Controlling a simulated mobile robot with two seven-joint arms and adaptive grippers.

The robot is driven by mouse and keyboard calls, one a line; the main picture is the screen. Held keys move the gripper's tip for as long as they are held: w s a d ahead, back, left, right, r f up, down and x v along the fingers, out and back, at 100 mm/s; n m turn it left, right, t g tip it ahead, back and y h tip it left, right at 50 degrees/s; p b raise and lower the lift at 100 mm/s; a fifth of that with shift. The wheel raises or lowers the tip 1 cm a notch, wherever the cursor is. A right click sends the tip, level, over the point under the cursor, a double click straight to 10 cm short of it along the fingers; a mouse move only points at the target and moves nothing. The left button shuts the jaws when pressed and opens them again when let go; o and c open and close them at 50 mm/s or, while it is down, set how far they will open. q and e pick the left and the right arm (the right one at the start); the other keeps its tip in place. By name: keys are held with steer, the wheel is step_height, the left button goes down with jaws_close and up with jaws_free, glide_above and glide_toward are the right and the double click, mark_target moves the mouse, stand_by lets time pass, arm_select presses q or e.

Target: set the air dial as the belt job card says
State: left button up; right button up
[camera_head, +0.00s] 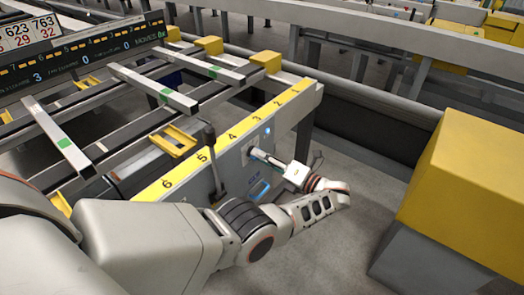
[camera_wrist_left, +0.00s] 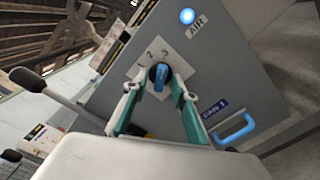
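The air dial (camera_wrist_left: 158,76) is a small blue and dark knob on a white numbered plate (camera_wrist_left: 152,52), under a lit blue lamp and an AIR label. A 2 and a 3 seem readable above the knob; its exact setting is unclear. My left gripper (camera_wrist_left: 157,80) has its green-padded fingers on both sides of the knob, tips apparently against it. In the head view my left gripper (camera_head: 262,156) reaches the grey panel and hides the dial. My right gripper is not in view. A white card with large numbers (camera_head: 28,33) shows at top left; whether it is the job card is unclear.
A black-knobbed lever (camera_head: 211,140) stands left of my gripper. A blue handle (camera_wrist_left: 236,130) is on the panel below the dial. A yellow numbered strip (camera_head: 232,135) edges the table. A large yellow block (camera_head: 470,185) on a grey base stands at right, with open floor between.

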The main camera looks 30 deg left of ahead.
arm_select(q)
step_height(320, 180, up, 10)
stand_by(0.6)
steer(key=shift+r, duration=0.1)
